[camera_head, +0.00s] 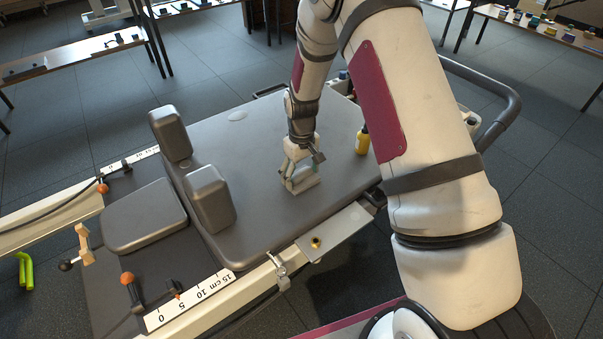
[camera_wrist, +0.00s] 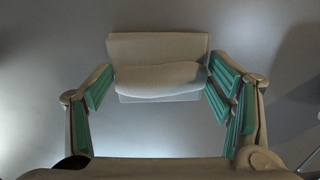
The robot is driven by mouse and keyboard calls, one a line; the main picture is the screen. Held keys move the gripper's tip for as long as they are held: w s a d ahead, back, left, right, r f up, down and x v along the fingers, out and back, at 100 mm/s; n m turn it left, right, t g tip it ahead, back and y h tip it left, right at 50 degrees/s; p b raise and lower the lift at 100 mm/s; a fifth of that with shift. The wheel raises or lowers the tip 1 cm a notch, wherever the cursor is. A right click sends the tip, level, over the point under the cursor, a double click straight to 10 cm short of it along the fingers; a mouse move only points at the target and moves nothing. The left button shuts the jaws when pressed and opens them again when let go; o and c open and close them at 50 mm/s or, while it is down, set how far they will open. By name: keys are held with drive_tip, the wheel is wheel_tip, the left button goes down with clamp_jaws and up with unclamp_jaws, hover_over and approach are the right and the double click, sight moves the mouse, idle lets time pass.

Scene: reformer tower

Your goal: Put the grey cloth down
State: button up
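The grey cloth (camera_head: 301,181) is a pale, folded bundle on or just above the grey padded top of the reformer (camera_head: 262,125). I cannot tell whether it bears on that surface. In the wrist view, the cloth (camera_wrist: 155,47) lies across the space between my fingertips, with a rounded fold facing me. My gripper (camera_head: 300,165) points down over it. In the wrist view my gripper (camera_wrist: 160,78) has its teal-padded fingers wide apart, with their tips against the two sides of the cloth. The underside of the cloth is hidden.
A yellow bottle (camera_head: 362,140) stands right of the cloth. Two upright dark shoulder pads (camera_head: 211,197) and a flat headrest (camera_head: 143,215) are at left. A rail with a centimetre scale (camera_head: 190,300) runs along the front. The padded top is clear around the cloth's left side.

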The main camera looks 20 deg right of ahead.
drive_tip(key=shift+o, duration=0.5)
drive_tip(key=shift+r, duration=0.15)
wheel_tip(320, 180, up, 12)
drive_tip(key=p, duration=0.4)
wheel_tip(320, 180, up, 10)
hover_over(302, 173)
drive_tip(key=s, duration=0.5)
drive_tip(key=s+r+m, duration=0.2)
drive_tip(key=s+r, duration=0.9)
drive_tip(key=s+r+m, duration=0.1)
drive_tip(key=s+r, duration=0.1)
drive_tip(key=s, duration=1)
drive_tip(key=s+r, duration=0.2)
drive_tip(key=s, duration=1.1)
drive_tip(key=shift+a+m, duration=0.2)
drive_tip(key=shift+m, duration=0.2)
